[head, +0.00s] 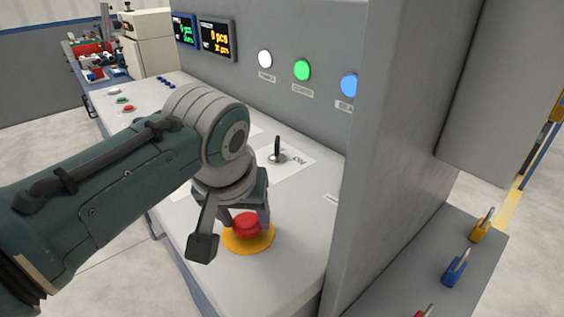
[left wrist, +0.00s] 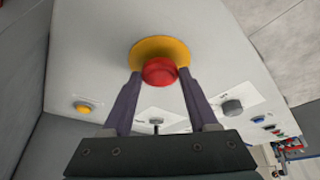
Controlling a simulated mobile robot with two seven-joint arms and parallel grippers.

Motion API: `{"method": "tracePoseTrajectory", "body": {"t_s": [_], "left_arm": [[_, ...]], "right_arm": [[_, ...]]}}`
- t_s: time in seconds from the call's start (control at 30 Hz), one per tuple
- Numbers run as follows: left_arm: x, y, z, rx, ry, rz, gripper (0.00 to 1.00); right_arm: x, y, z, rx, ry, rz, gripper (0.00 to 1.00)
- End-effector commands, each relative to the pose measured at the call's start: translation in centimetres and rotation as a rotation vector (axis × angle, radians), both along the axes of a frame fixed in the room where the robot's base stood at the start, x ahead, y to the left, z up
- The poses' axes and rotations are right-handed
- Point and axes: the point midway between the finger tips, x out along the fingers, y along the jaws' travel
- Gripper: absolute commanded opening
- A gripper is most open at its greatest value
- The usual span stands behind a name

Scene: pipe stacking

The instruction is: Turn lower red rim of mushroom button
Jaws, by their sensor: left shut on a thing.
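The red mushroom button (head: 246,224) sits on a round yellow base (head: 250,242) near the front of the grey console top. In the left wrist view the red button (left wrist: 160,71) shows in front of its yellow base (left wrist: 150,48). My left gripper (head: 250,215) comes down over the button from above, with one finger on each side of it. In the left wrist view the fingers (left wrist: 160,80) reach to the two sides of the red rim and are shut on it. The lower rim is partly hidden by the fingers and the button's head. My right gripper is not in view.
A black lever (head: 277,148) stands on a white plate behind the button. Small buttons (head: 124,100) lie farther along the console. White, green (head: 302,70) and blue lights are on the upright panel.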

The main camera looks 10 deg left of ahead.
Motion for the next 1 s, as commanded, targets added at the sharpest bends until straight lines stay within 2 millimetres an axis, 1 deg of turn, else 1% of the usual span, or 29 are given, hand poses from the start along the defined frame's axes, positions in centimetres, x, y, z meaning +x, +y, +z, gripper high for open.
{"method": "tracePoseTrajectory", "body": {"t_s": [0.27, 0.53, 0.8, 1.0], "left_arm": [[0.0, 0.2, 0.2, 0.001, 0.002, -0.085, 0.04], [0.0, 0.4, 0.2, 0.001, 0.001, -0.275, 0.04], [0.1, 0.6, 0.0, 0.001, 0.001, -0.456, 0.04], [0.2, 0.7, 0.0, 0.001, -0.001, -0.544, 0.04]], "right_arm": [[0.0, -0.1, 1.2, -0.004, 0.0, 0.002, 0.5], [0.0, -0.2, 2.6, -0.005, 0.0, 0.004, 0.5], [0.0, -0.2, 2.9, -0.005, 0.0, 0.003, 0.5], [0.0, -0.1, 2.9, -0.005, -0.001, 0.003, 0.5]]}}
